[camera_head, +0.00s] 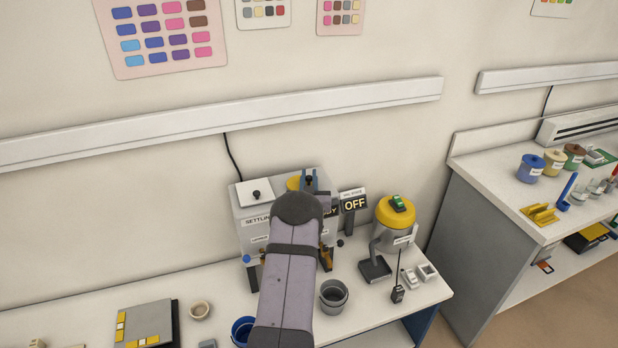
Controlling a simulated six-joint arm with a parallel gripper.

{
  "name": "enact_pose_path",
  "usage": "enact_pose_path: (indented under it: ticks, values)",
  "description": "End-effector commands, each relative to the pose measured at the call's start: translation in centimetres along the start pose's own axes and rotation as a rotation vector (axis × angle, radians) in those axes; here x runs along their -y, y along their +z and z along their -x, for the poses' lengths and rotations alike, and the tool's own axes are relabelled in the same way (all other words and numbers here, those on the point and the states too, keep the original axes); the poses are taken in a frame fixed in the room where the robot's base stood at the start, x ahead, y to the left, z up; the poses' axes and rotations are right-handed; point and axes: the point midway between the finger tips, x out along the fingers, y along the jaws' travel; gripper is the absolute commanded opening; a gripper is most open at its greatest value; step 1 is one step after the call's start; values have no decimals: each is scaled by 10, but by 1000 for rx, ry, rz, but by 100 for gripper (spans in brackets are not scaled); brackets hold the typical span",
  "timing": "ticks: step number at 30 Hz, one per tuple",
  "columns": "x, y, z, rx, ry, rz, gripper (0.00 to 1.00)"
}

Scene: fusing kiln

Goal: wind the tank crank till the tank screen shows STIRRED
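The settling tank (247,228) is a grey box on the bench against the wall, with a label starting "SETTLIN". My arm (290,270) crosses in front of it and hides its middle and right front. A dark screen (330,211) shows only the letters "DY" beside my arm; the rest is covered. A small blue and dark part (310,181) and a bit of yellow (293,183) stick up behind the arm at the tank top. I cannot tell which part is the crank. My gripper is hidden behind my arm.
A sign reading "OFF" (355,204) stands right of the tank, next to a yellow-lidded pot (396,222). A grey bucket (334,295) and a blue bucket (243,330) flank my arm. A small black handset (398,293) stands near the bench's right end.

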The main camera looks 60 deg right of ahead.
Motion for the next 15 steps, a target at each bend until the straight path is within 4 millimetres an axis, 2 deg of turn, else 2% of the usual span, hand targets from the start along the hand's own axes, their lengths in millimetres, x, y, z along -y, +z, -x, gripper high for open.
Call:
enact_pose_path:
  ticks: [8, 15]
  values:
    - [-1, 1, -1, -2, -26, 0, 0]
    - [-4, 3, -4, -4, -120, 2, 0]
